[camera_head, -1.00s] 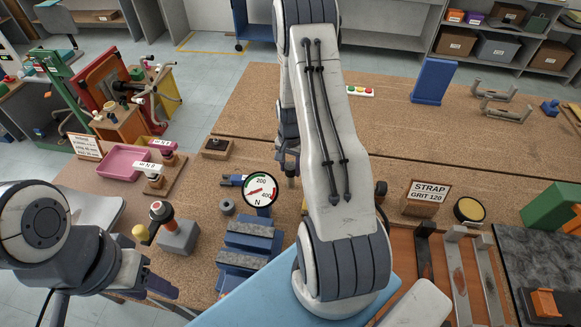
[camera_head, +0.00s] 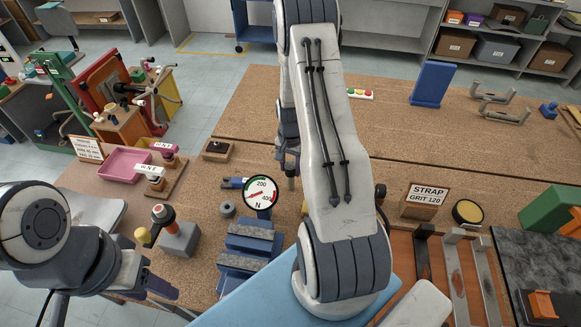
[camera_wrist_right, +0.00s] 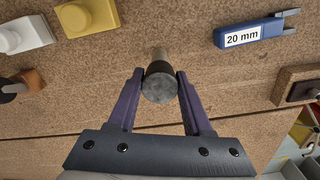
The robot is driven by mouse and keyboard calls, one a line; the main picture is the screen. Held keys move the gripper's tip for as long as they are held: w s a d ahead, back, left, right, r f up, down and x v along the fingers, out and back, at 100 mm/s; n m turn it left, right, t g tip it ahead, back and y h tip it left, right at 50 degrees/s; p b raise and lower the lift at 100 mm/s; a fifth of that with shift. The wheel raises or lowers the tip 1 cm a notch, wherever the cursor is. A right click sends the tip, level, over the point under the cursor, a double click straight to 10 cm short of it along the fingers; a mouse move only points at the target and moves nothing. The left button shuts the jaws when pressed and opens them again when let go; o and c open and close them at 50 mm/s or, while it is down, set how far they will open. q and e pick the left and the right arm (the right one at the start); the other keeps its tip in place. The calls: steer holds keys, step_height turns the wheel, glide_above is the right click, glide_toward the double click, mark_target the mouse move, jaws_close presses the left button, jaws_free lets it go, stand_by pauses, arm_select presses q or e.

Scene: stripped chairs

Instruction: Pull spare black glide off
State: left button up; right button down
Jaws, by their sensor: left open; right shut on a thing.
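In the right wrist view, a dark round glide (camera_wrist_right: 159,84) with a grey end face sits between the two purple fingers of my right gripper (camera_wrist_right: 160,75), which is shut on it. My left gripper (camera_head: 160,288) is open and empty at the lower left, near the table's edge.
A blue 20 mm fork gauge (camera_wrist_right: 255,33) lies on the cork bench. A wooden block (camera_head: 217,151), a dial marked N (camera_head: 260,193), a blue vise (camera_head: 247,246) and a grey block (camera_head: 180,240) stand nearby. A pink tray (camera_head: 125,164) is at left. The back bench is mostly clear.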

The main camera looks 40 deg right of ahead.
mark_target(290, 165)
steer(key=shift+r+p, duration=1.3)
steer(key=shift+r, duration=0.7)
steer(key=c, duration=0.9)
jaws_free()
jaws_close()
